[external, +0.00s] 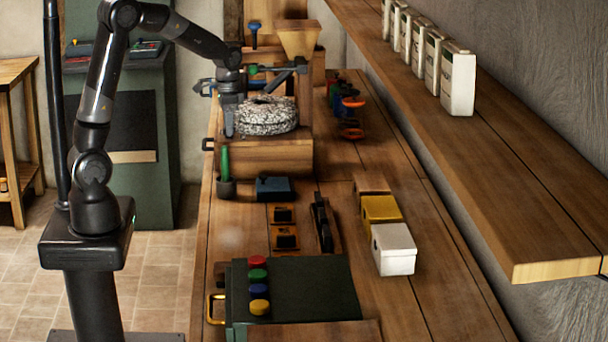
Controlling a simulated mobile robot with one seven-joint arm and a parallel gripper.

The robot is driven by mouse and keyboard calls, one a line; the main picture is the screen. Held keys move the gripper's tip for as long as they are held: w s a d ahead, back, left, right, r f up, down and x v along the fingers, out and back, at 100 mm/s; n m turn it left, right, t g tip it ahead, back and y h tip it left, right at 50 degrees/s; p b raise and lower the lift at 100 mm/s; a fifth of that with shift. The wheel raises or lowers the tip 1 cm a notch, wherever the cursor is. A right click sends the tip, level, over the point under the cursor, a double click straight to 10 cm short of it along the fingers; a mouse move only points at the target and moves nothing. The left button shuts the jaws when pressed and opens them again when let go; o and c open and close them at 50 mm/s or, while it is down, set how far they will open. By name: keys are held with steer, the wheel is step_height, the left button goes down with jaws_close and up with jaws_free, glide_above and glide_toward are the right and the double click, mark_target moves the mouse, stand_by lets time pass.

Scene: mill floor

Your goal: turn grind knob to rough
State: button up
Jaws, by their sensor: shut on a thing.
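The grain mill stands at the far end of the bench, with a wooden body (265,156), a speckled round millstone (267,115) and a wooden hopper (298,38). My gripper (229,130) points down at the left side of the millstone. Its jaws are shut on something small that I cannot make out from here. A blue-topped knob (254,27) stands upright behind the arm. A green part (252,70) shows beside my wrist. I cannot tell which of these is the grind knob, and no rough mark is readable.
A green case with coloured buttons (310,290), a white box (394,250) and a yellow box (380,213) are nearer. A shelf (480,170) overhangs the right side.

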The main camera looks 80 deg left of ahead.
steer(key=n, duration=0.5)
steer(key=shift+n, duration=0.3)
steer(key=n, duration=0.4)
steer(key=shift+n, duration=0.4)
steer(key=o, duration=1)
steer(key=shift+c, duration=0.2)
step_height(320, 180, up, 11)
steer(key=shift+f, duration=0.1)
